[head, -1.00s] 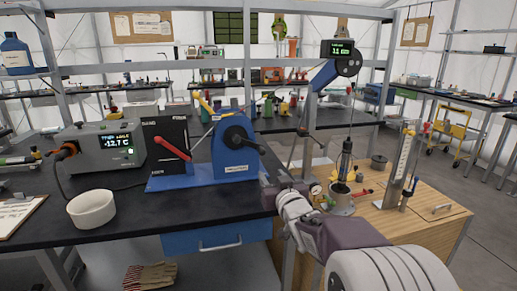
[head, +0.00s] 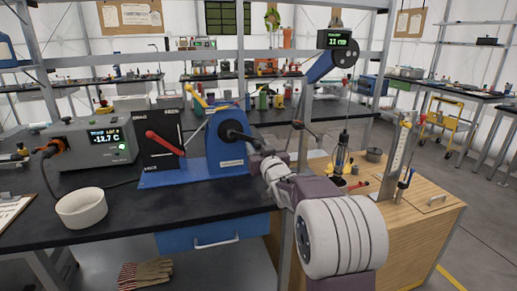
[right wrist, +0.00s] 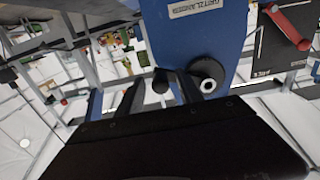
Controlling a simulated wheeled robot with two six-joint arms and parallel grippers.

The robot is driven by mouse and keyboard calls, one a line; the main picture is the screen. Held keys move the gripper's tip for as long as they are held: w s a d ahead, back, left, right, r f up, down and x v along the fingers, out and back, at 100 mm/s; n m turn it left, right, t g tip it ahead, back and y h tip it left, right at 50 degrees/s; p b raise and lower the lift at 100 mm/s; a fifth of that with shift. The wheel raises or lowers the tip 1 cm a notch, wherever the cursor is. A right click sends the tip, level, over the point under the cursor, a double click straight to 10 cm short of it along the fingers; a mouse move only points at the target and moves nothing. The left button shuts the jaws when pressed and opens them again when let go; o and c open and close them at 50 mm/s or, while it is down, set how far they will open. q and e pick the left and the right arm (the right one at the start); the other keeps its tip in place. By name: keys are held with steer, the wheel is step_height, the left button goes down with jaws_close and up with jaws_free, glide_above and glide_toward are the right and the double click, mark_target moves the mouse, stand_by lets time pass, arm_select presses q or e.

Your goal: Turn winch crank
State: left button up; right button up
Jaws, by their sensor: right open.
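The winch is a blue housing (head: 227,165) on a blue base plate at the right end of the black bench. Its black crank (head: 238,134) points right and slightly down from the hub, and its outer end meets my right gripper (head: 264,152). In the right wrist view, the blue housing (right wrist: 195,35) fills the upper middle, with the round black hub (right wrist: 207,76) below it. A dark crank handle (right wrist: 160,82) shows between the open fingers of my right gripper (right wrist: 160,98); I cannot tell whether they touch it. My left gripper is not in view.
A red lever (head: 165,143) on a black panel stands left of the winch. A grey temperature unit (head: 90,148) and a white bowl (head: 82,208) are further left. A wooden cabinet (head: 425,220) with a cable-hung tool is at the right.

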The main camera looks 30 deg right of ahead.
jaws_close()
stand_by(1.4)
